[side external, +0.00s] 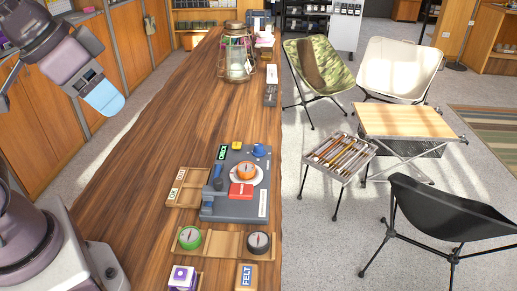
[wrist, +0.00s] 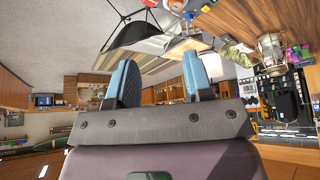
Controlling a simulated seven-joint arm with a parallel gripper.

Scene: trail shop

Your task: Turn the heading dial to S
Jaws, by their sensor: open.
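The heading dial is probably the orange round piece (side external: 246,170) on a white disc, set on a grey panel (side external: 212,211) on the wooden counter. Its markings are too small to read, so I cannot tell its heading. My gripper (side external: 106,98) is raised at the upper left in the side external view, well away from the panel. In the wrist view my gripper (wrist: 157,82) shows two blue fingers spread apart with nothing between them.
The panel also bears a red block (side external: 241,190) and a blue piece (side external: 259,150). A green compass (side external: 190,238) and a dark compass (side external: 258,242) lie in a wooden tray (side external: 227,244) in front. A lantern (side external: 238,58) stands farther back. The counter's left side is clear.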

